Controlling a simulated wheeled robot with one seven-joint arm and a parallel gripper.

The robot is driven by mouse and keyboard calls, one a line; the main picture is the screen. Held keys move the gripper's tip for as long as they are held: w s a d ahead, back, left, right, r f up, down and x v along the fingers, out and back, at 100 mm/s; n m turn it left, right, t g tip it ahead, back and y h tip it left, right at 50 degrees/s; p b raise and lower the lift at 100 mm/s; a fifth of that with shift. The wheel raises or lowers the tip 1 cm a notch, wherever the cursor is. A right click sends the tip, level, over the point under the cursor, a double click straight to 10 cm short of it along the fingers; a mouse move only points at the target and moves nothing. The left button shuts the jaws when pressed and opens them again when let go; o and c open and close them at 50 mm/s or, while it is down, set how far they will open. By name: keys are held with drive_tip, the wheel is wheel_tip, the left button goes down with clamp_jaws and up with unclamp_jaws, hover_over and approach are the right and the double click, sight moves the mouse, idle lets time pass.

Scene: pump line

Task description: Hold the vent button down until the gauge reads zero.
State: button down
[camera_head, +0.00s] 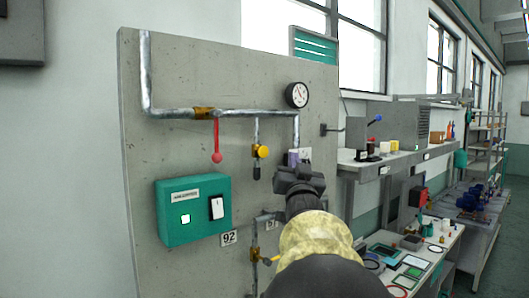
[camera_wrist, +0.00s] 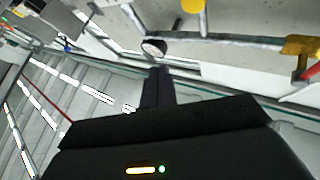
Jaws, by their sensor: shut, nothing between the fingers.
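The round gauge (camera_head: 297,95), white with a black rim, sits at the upper right of the grey panel; its needle is too small to read. In the wrist view the gauge (camera_wrist: 153,48) shows just beyond my fingertips. My gripper (camera_head: 297,170) is shut and empty, in front of the panel's right side below the gauge. The shut fingers (camera_wrist: 157,75) also show in the wrist view. A small purple-grey fitting (camera_head: 293,157) shows just above my gripper, partly covered by it. I cannot tell whether it is the vent button or whether my fingers touch it.
Pipes carry a red-handled valve (camera_head: 216,155) and a yellow-handled valve (camera_head: 262,151). A green box (camera_head: 175,226) with a white square and a switch is mounted lower left. Right of the panel stand a shelf and a cluttered bench (camera_head: 447,238).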

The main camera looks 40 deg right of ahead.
drive_tip(key=p, duration=0.3)
approach(267, 149)
drive_tip(key=w+d+r, duration=0.1)
drive_tip(key=d+r, duration=0.2)
drive_tip(key=shift+w+d+r, duration=0.15)
drive_tip(key=shift+w, duration=0.85)
drive_tip(key=shift+w, duration=0.15)
idle(0.8)
drive_tip(key=shift+w+b, duration=0.25)
drive_tip(key=shift+b, duration=0.1)
drive_tip(key=shift+w, duration=0.55)
idle(2.3)
idle(1.6)
drive_tip(key=shift+s+b, duration=0.95)
drive_tip(key=shift+b, duration=0.05)
